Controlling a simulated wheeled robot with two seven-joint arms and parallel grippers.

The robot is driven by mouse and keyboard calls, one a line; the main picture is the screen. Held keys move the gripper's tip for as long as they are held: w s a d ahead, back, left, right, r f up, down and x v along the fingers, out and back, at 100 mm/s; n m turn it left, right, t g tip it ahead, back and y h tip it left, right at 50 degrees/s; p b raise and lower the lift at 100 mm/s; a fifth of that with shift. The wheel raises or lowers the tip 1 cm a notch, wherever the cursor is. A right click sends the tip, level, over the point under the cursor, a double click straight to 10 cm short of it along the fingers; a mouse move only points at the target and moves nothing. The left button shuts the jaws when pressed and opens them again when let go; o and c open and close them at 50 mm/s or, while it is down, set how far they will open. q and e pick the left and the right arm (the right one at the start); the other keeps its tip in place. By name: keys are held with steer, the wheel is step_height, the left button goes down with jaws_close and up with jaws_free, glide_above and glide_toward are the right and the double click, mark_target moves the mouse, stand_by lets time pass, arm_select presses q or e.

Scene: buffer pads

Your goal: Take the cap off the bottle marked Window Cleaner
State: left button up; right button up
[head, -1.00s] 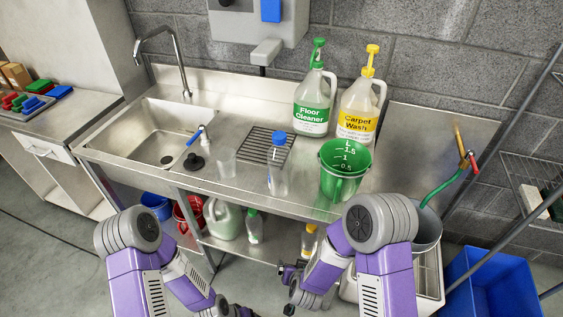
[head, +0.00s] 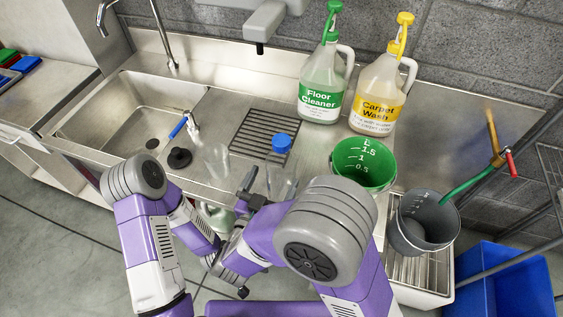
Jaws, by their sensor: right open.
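A clear bottle with a blue cap (head: 282,143) stands upright on the steel counter in the head view. No label can be read on it, and its lower part is partly hidden by my right arm. No "Window Cleaner" marking is legible anywhere. My right gripper (head: 254,188) is open, at the counter's front edge, just left of the bottle's body and below cap height. It appears empty; whether it touches the bottle is unclear. My left arm is folded at the lower left, and its gripper cannot be made out.
A green measuring bucket (head: 372,165) is close on the right. Floor Cleaner (head: 322,90) and Carpet Wash (head: 380,95) jugs stand at the back.

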mark_target(284, 136)
steer(key=shift+w+d, duration=0.5)
steer(key=shift+w, duration=0.15)
steer(key=b+x, duration=0.1)
steer(key=x, duration=0.3)
steer(key=shift+w+d, duration=0.2)
steer(key=shift+w, duration=0.15)
steer(key=c, duration=1)
step_height(284, 136, up, 10)
steer(key=p, duration=0.3)
steer(key=shift+p, duration=0.3)
steer(key=o, duration=0.4)
steer(key=c, duration=0.8)
